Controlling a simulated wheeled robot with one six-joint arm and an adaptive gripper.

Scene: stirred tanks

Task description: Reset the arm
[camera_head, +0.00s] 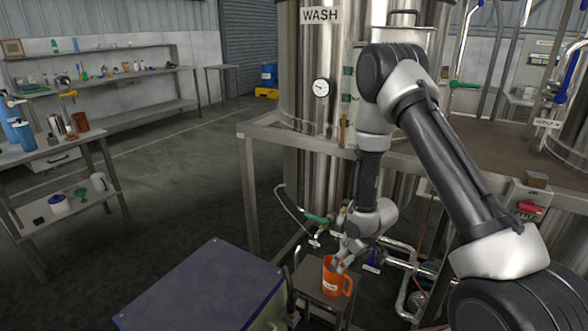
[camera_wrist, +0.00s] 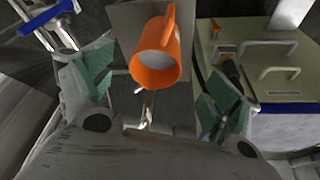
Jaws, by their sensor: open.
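My arm reaches down from the right in the head view, in front of a large steel tank (camera_head: 310,75) marked WASH. My gripper (camera_head: 345,262) is low, close to an orange jug (camera_head: 336,280) on a small stand (camera_head: 310,283). In the wrist view the two green-padded fingers of my gripper (camera_wrist: 157,95) are spread wide. The orange jug (camera_wrist: 157,60) is beyond and between them, with its handle pointing up in that picture and a pale inside. The fingers are not closed on it. Whether any finger touches the jug, I cannot tell.
A dark blue-topped box (camera_head: 200,288) stands left of the stand. Pipes and valves, one with a green handle (camera_head: 317,219), crowd the tank's base. A steel frame (camera_head: 250,185) surrounds the tank. Workbenches (camera_head: 60,155) with bottles stand at left, with open floor (camera_head: 185,175) between.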

